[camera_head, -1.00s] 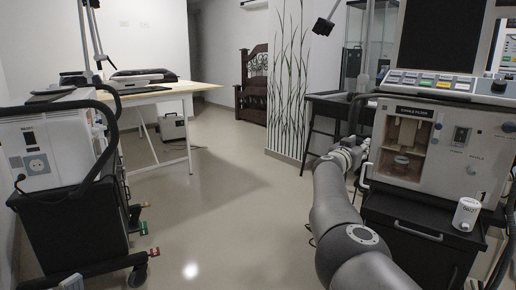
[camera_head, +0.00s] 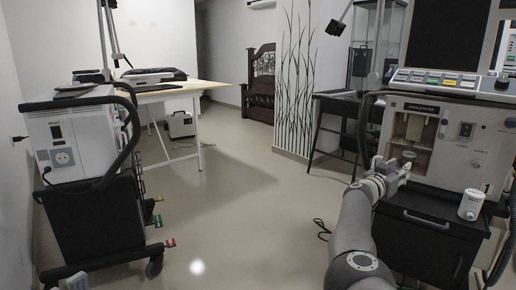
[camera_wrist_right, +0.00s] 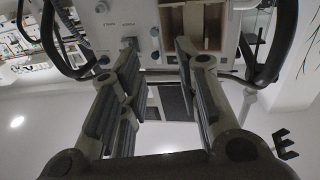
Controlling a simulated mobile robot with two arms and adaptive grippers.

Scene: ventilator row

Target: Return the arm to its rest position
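My right arm (camera_head: 352,235) reaches forward from the lower right in the head view. Its right gripper (camera_head: 400,168) is in front of the ventilator (camera_head: 478,150), near the lower part of its open compartment. I cannot tell from the head view whether it touches the machine. In the right wrist view the two fingers of the right gripper (camera_wrist_right: 158,48) stand wide apart with nothing between them. The ventilator's front panel (camera_wrist_right: 125,20) is beyond the fingertips.
A white canister (camera_head: 471,205) stands on the black cart (camera_head: 425,240) under the ventilator. Another machine on a black cart (camera_head: 95,220) stands at the left. A table (camera_head: 170,92) is behind it. The floor between is clear, apart from a dark cable (camera_head: 321,229).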

